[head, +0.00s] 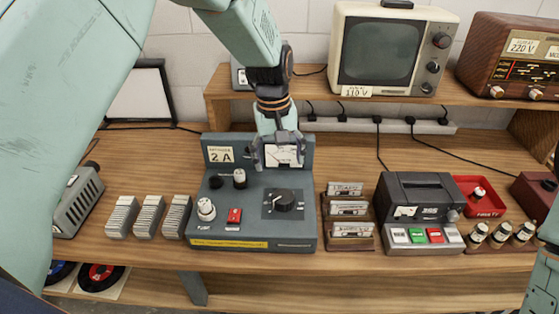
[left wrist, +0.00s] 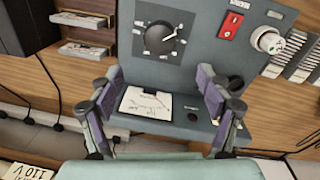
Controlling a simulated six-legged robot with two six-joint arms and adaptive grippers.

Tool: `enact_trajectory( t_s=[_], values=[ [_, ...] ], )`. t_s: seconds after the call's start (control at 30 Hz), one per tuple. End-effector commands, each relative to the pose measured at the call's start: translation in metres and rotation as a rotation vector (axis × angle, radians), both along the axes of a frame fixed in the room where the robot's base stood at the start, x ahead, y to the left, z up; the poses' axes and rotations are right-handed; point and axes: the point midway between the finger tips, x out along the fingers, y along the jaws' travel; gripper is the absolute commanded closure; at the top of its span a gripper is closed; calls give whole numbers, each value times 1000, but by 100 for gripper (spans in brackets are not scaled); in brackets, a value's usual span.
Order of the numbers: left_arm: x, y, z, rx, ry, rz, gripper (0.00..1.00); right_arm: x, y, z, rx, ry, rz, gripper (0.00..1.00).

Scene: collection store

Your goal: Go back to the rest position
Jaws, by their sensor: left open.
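My left gripper (head: 279,158) is open and hangs in front of the upright back panel of a blue-grey control unit (head: 250,222). A white meter face (head: 285,154) on that panel shows between its fingers. In the left wrist view the open left gripper (left wrist: 158,88) has nothing between its fingers, and the white meter face (left wrist: 146,103) lies beyond them. I cannot tell whether the fingers touch the panel.
A wooden bench (head: 400,262) holds grey slotted blocks (head: 149,216), a cassette rack (head: 349,229), a cassette player (head: 421,208) and a red tray (head: 479,183). Above, a shelf (head: 420,95) carries a television (head: 388,52) and a radio (head: 511,57).

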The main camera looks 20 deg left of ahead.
Motion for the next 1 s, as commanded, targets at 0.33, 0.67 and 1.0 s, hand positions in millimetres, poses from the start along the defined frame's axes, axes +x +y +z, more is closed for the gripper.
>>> enact_trajectory(
  t_s=[0.33, 0.67, 1.0],
  values=[
    [0, -1, -18, 1, 3, -1, 22, 0, 0, 0, 0, 0, 0, 60],
    [1, -5, -74, 1, 5, -1, 22, 0, 0, 0, 0, 0, 0, 60],
    [3, -7, -117, 0, 4, -1, 22, 0, 0, 0, 0, 0, 0, 60]
  ],
)
